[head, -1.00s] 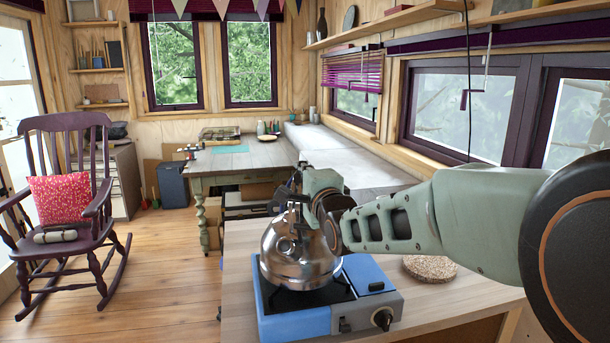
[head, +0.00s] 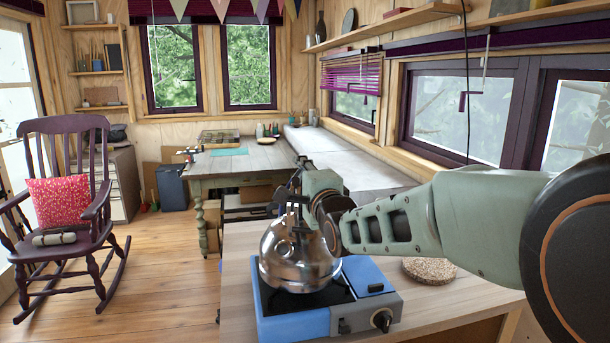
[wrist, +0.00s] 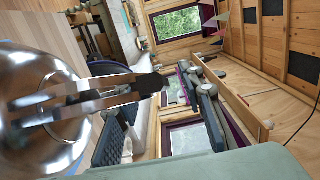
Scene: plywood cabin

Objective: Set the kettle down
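The shiny steel kettle (head: 298,262) is at the blue camping stove (head: 293,323), over its dark top. I cannot tell whether its base touches the stove or hangs just above it. A round cork mat (head: 429,271) lies on the counter right of the stove, bare.
The wooden counter (head: 455,295) is clear around the cork mat. Windows line the right wall behind my arm. A worktable (head: 235,163) stands beyond, and a purple rocking chair (head: 95,207) with a red cushion is at the left.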

